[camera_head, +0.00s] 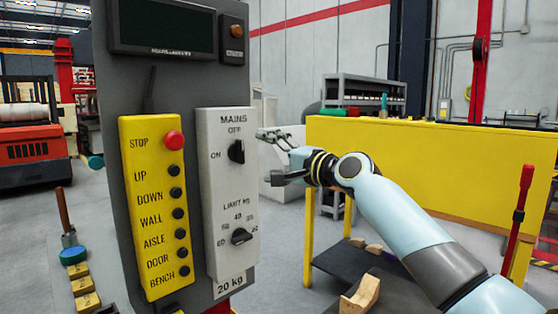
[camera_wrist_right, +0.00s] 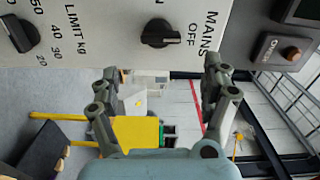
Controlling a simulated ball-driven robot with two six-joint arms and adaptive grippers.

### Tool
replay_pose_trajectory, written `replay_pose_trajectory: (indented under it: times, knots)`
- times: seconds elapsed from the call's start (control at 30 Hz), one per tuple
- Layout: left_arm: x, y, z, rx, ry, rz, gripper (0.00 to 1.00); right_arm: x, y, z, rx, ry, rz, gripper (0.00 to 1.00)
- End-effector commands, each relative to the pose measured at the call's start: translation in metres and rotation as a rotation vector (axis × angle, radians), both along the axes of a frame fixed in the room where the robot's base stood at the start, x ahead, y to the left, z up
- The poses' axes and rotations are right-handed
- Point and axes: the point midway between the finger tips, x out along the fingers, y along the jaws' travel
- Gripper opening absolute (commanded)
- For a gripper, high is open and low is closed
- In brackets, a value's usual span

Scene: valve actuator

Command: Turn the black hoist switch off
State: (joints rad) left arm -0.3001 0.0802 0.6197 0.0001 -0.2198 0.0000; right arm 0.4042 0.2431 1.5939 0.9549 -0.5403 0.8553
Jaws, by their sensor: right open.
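The black hoist switch (camera_head: 237,151) is a rotary knob under the word MAINS on the white panel (camera_head: 213,190). OFF is printed above it and ON to its left. Its raised bar looks upright, in line with OFF; I cannot tell which end is the pointer. In the right wrist view the knob (camera_wrist_right: 162,33) shows at the top, its bar pointing along toward OFF. My right gripper (camera_head: 274,156) is open and empty, just right of the panel and apart from the knob. Its two fingers (camera_wrist_right: 157,74) stand wide on either side below the knob. My left gripper is out of view.
A LIMIT kg knob (camera_head: 241,236) sits lower on the white panel. A yellow button box (camera_head: 155,210) with a red STOP button (camera_head: 174,140) is on the left. A dark display (camera_head: 162,27) is above. A yellow bench (camera_head: 430,165) stands behind my right arm.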

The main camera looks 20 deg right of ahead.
Motion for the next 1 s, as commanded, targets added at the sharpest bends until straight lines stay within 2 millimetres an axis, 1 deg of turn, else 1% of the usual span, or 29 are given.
replay_pose_trajectory:
  times: [0.03,0.1,0.23,0.77,0.83,0.87,0.97,1.0]
  knots:
    - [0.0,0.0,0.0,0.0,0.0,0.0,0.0,-0.009,-0.003,-0.001,-0.004,0.001,0.001,0.81]
    - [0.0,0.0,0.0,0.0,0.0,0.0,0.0,-0.018,-0.007,-0.001,-0.004,0.001,0.0,0.81]
    - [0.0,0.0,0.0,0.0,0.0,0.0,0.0,-0.027,-0.01,0.0,-0.001,0.001,0.0,0.81]
    - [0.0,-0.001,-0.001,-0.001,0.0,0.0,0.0,-0.029,-0.01,-0.001,0.0,0.001,0.0,0.81]
    - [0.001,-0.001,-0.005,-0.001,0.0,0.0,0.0,-0.031,-0.01,-0.013,0.001,0.013,0.0,0.81]
    - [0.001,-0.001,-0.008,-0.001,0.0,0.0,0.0,-0.033,-0.009,-0.023,0.002,0.023,0.0,0.81]
    - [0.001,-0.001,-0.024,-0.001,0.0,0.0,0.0,-0.043,-0.006,-0.075,0.015,0.084,0.001,0.81]
    - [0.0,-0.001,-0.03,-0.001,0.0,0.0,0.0,-0.048,-0.006,-0.103,0.019,0.121,-0.003,0.81]
